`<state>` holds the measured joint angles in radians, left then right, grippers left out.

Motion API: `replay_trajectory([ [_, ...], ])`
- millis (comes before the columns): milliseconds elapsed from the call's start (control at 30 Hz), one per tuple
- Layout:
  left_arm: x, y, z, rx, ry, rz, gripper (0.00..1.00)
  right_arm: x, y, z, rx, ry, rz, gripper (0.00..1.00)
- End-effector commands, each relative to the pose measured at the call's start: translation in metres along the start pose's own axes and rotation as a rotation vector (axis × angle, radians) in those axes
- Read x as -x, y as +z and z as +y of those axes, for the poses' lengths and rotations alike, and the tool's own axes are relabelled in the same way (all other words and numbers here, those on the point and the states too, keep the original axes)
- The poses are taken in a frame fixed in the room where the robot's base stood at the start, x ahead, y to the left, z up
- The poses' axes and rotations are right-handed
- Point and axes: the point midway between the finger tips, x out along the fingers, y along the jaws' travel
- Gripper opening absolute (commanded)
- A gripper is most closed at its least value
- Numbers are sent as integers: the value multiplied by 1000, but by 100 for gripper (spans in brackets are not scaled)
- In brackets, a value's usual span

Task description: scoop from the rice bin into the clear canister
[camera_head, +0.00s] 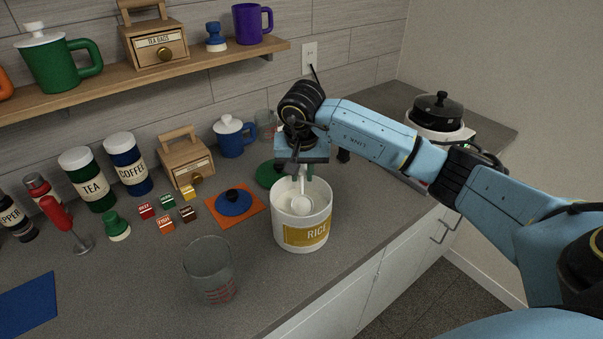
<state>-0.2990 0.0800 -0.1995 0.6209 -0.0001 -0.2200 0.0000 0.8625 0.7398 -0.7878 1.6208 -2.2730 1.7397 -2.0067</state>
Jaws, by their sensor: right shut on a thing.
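The rice bin (304,234) is a white round tub with a gold RICE label, standing open on the counter near its front edge. My right gripper (302,172) is above the bin, pointing down, shut on the handle of a white scoop (301,205). The scoop's bowl is inside the bin's mouth; whether it holds rice I cannot tell. The clear canister (209,270) stands upright and open to the left of the bin, nearer the front, with reddish marks low on its side. My left gripper is not in view.
A blue lid on an orange mat (235,203) and several small coloured boxes (167,212) lie behind the canister. Tea and coffee canisters (126,163), a wooden box (187,160) and a blue mug (233,137) stand along the wall. Counter around the canister is clear.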

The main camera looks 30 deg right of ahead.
Motion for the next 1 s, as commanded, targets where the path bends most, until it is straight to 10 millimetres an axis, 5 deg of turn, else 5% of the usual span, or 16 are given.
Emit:
replay_trajectory([
  [1000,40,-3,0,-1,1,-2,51,57,-24,-1,-3,-1,-70,0],
])
